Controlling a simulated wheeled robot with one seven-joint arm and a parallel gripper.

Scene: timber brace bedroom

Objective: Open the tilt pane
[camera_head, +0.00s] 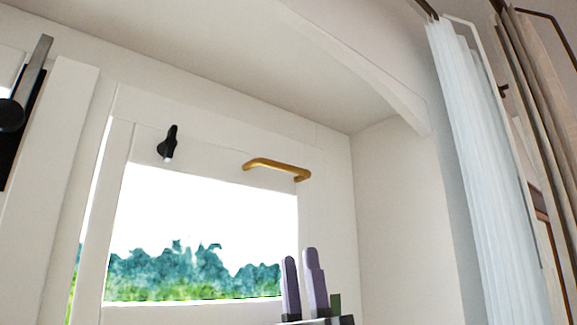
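The tilt pane (117,210) is a white-framed window pane with trees and bright sky behind its glass. A brass bar handle (277,167) is fixed on its top rail toward the right. A small black latch or knob (168,143) sits on the same rail toward the left. The pane looks closed in its frame. My gripper (303,256) stands at the bottom right of the pane, with two purple fingers pointing up. A narrow gap shows between the fingers, with nothing in it. The gripper is below the brass handle and apart from it.
A grey lever on a black plate (18,105) is on the far left, beside a white post (48,180). The white recess wall (400,220) and a curved timber brace (350,60) bound the right and top. A pale curtain (490,180) hangs further right.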

